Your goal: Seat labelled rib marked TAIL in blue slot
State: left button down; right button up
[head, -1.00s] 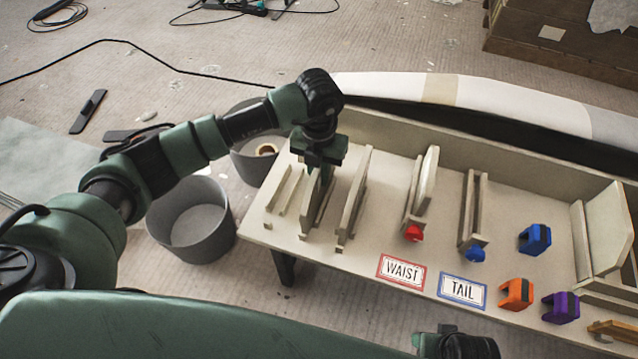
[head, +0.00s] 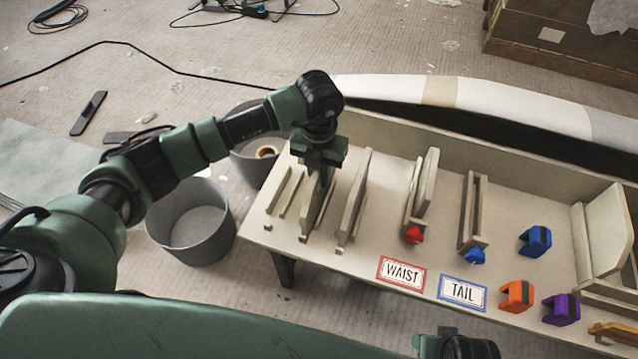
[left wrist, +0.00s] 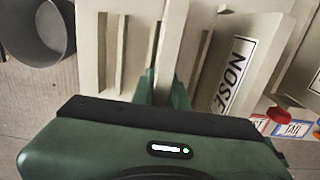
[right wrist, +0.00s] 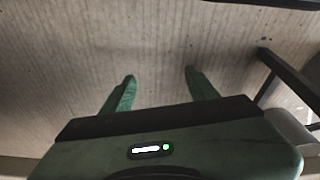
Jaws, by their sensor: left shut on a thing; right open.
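My left gripper (head: 319,172) is shut on a pale upright rib (head: 312,212), which stands at a rack place in the left part of the bench. The held rib's label is hidden. In the left wrist view the fingers (left wrist: 165,88) straddle its top edge. The rib to its right (head: 354,200) bears the label NOSE (left wrist: 233,75) in that view. The blue slot (head: 474,205), with a blue knob (head: 474,257) at its front, is empty behind the TAIL card (head: 462,292). My right gripper (right wrist: 160,80) is open and empty, away from the bench top.
The red-knobbed slot (head: 413,234) holds a pale rib (head: 427,182) behind the WAIST card (head: 401,272). Blue (head: 535,240), orange (head: 516,296) and purple (head: 561,309) clamp-like blocks stand at the right. An empty rack place (head: 284,195) lies left. Grey buckets (head: 192,218) stand on the floor.

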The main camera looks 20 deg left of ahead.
pick_arm(q)
jog(key=shift+r, duration=0.15)
jog(key=shift+r, duration=0.3)
notch_tip(320, 180, up, 19)
jog(key=p, duration=0.2)
pick_arm(e)
notch_tip(320, 180, down, 8)
jog(key=s, duration=0.2)
jog(key=shift+s+d+r, duration=0.15)
jog(key=shift+s, duration=0.2)
